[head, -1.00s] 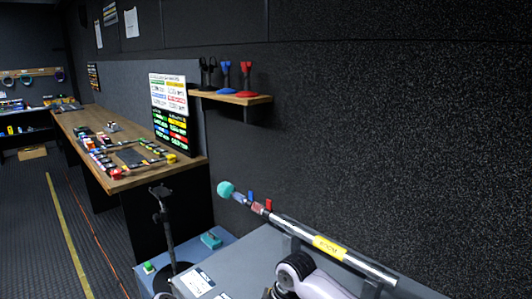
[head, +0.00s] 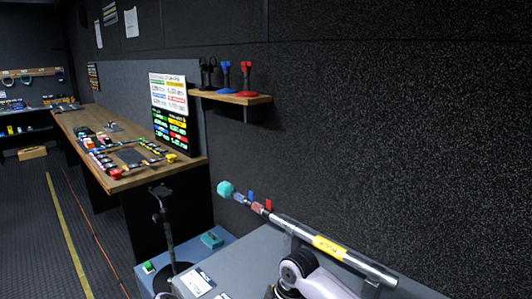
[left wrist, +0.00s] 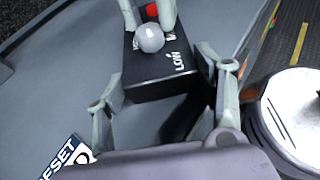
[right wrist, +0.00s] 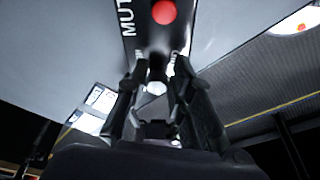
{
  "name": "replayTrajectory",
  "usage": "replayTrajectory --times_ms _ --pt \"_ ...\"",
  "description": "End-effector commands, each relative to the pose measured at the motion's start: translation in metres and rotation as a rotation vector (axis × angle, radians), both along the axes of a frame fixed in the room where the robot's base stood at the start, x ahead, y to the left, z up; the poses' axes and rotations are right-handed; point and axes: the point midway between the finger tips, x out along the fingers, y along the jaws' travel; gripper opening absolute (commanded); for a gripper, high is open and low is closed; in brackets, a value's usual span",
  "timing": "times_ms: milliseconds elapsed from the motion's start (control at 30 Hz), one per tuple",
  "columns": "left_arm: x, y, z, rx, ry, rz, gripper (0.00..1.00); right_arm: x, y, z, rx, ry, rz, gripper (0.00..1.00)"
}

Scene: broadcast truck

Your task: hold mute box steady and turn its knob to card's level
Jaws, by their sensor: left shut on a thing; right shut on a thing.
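The black mute box (left wrist: 160,72) sits on a grey top in the left wrist view, with the word LOW on its near end. My left gripper (left wrist: 163,82) is shut on the box, one finger on each side. The box also shows in the right wrist view (right wrist: 147,40), with a red round part and part of the word MUTE. Its pale knob (left wrist: 150,38) is between the fingers of my right gripper (right wrist: 160,70), which is shut on it. A white card (right wrist: 101,98) lies beside the box; its level is too small to read. The head view shows neither gripper.
In the head view, a boom pole (head: 330,247) with a teal tip lies along the wall side of the grey top. A black stand (head: 168,235) rises at the left. A round white-topped object (left wrist: 295,110) is close right of my left gripper.

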Motion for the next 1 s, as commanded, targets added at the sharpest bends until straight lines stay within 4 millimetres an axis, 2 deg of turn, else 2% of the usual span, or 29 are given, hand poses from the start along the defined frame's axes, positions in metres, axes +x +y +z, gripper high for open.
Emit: replayTrajectory --times_ms 33,500,900,1000 --pt "-0.006 0.001 -0.003 0.001 0.009 -0.019 0.25 0.009 -0.011 0.002 -0.014 -0.017 -0.022 0.0" --pt "-0.004 0.003 -0.003 0.005 0.009 -0.011 0.25 0.006 -0.006 0.054 -0.01 -0.014 -0.013 0.0" --pt "-0.003 0.003 -0.002 0.004 0.006 -0.008 0.25 0.003 -0.005 0.06 -0.011 -0.01 -0.007 0.0" --pt "-0.003 0.003 -0.002 0.004 0.006 -0.007 0.25 -0.004 -0.002 0.064 -0.011 -0.013 -0.006 0.0"
